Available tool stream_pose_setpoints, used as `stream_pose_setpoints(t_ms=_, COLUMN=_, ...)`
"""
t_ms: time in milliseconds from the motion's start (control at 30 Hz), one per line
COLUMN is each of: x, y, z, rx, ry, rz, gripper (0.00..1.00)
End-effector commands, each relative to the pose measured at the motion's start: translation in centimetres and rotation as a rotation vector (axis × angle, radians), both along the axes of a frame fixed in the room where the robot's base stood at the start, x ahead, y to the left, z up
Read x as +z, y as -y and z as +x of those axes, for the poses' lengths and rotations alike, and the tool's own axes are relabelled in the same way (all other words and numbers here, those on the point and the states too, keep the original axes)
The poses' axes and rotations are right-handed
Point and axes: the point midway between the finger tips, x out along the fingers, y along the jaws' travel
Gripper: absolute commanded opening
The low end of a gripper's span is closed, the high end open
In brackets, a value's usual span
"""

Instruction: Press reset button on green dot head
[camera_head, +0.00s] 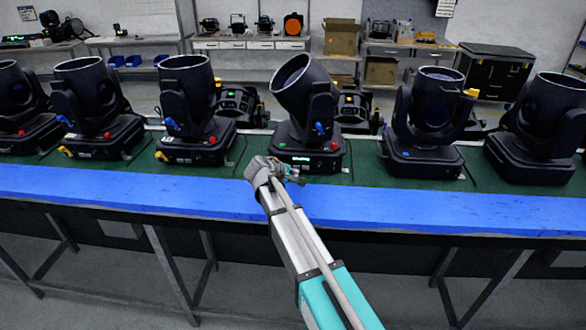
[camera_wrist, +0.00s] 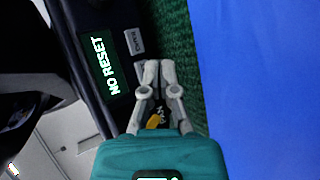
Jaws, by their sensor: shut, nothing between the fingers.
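My gripper (camera_head: 290,172) is shut and empty, low in front of the middle moving-head light (camera_head: 308,125), whose can is tilted up to the left. That light's base carries a red spot at the right, a blue knob, and what looks like a small green spot at the left. I cannot tell whether the fingertips touch the panel.
Similar lights stand in a row on the green mat (camera_head: 230,172), including one to the left (camera_head: 187,105) and one to the right (camera_head: 433,110). The blue table edge (camera_head: 130,192) in front is clear. Shelves and a black case (camera_head: 497,72) stand behind.

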Motion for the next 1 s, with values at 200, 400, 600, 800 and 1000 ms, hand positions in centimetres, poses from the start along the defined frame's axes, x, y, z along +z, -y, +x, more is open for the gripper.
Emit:
stream_pose_setpoints(t_ms=200, x=0.00, y=0.04, z=0.01, rx=0.000, ry=0.000, rz=0.000, gripper=0.00)
stream_pose_setpoints(t_ms=400, x=0.00, y=0.07, z=0.02, rx=-0.001, ry=0.000, rz=0.000, gripper=0.00)
stream_pose_setpoints(t_ms=600, x=0.00, y=0.10, z=0.03, rx=-0.001, ry=0.000, rz=0.000, gripper=0.00)
stream_pose_setpoints(t_ms=800, x=0.01, y=0.13, z=0.29, rx=-0.001, ry=0.000, rz=0.000, gripper=0.00)
stream_pose_setpoints(t_ms=1000, x=0.03, y=0.18, z=0.80, rx=-0.002, ry=0.000, rz=0.000, gripper=0.00)
